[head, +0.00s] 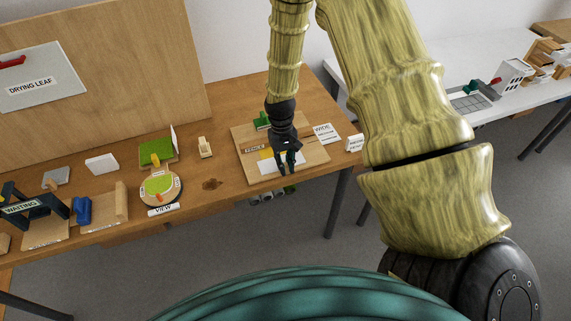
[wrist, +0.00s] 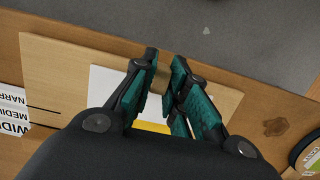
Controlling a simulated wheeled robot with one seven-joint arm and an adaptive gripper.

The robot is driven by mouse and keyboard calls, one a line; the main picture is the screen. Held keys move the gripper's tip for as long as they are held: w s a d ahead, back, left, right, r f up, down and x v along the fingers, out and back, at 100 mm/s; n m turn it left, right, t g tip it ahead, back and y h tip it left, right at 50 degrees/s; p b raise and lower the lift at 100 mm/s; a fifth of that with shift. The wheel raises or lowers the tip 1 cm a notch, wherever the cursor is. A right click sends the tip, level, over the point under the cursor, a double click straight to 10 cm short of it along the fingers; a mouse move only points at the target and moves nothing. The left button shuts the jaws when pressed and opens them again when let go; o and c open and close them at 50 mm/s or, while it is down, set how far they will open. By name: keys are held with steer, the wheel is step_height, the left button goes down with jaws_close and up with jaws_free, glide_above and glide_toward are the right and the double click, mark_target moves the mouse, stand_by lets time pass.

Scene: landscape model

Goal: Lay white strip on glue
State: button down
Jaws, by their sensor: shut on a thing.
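The white strip (head: 268,168) shows as a pale flat piece at the front of the wooden board, at my fingertips. It also shows in the wrist view (wrist: 108,82), partly hidden by my fingers. A yellow patch (head: 265,154), which may be the glue, lies just behind the strip. I cannot tell whether the strip touches the board.
A "FENCE" label (head: 255,149) and a green block (head: 262,121) are on the board. A "WIDE" card (head: 325,133) lies at its right. A round green model (head: 160,187) and a small wooden holder (head: 205,147) stand to the left. The table's front edge is close.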

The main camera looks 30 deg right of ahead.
steer(key=shift+f, duration=0.1)
steer(key=c, duration=1.3)
jaws_free()
steer(key=shift+c, duration=0.2)
steer(key=shift+w+d+r+p, duration=0.1)
steer(key=shift+w+r+p, duration=0.1)
steer(key=shift+r+p, duration=0.8)
steer(key=shift+w+r+p, duration=0.25)
steer(key=shift+r+p, duration=0.4)
steer(key=shift+r, duration=0.7)
steer(key=shift+w+d+r+p, duration=0.1)
steer(key=shift+w+r+p, duration=0.1)
steer(key=shift+r+p, duration=0.8)
steer(key=shift+r, duration=0.1)
